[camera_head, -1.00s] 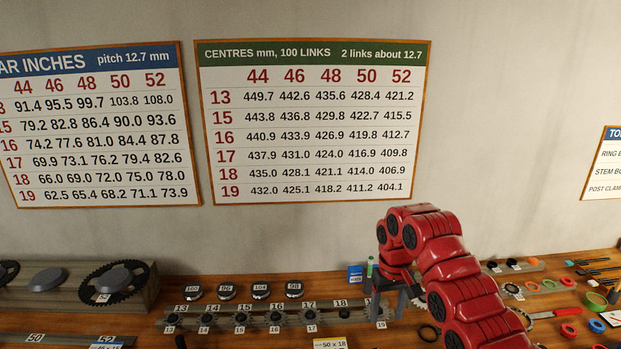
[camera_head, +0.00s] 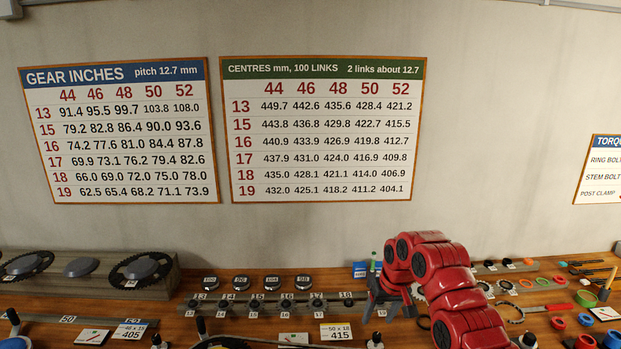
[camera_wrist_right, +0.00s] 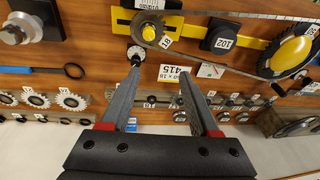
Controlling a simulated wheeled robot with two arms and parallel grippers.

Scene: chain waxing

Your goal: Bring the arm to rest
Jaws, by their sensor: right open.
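My right arm is red and comes in from the lower right in the head view. Its dark grey right gripper (camera_head: 378,296) hangs by the right end of the rack of small sprockets (camera_head: 268,307). In the right wrist view the two fingers of the right gripper (camera_wrist_right: 158,78) stand wide apart with nothing held between them. The card reading 415 (camera_head: 336,332) lies on the bench in front of the rack and also shows in the right wrist view (camera_wrist_right: 173,73). I cannot tell whether the gripper touches the rack. My left gripper is not in view.
The wooden bench (camera_head: 225,330) is crowded. A large chainring (camera_head: 140,269) stands on a block at left. Coloured rings (camera_head: 585,298) and tools lie at right. The right wrist view shows a yellow fixture (camera_wrist_right: 195,30) with a chain. The wall (camera_head: 490,130) carries charts.

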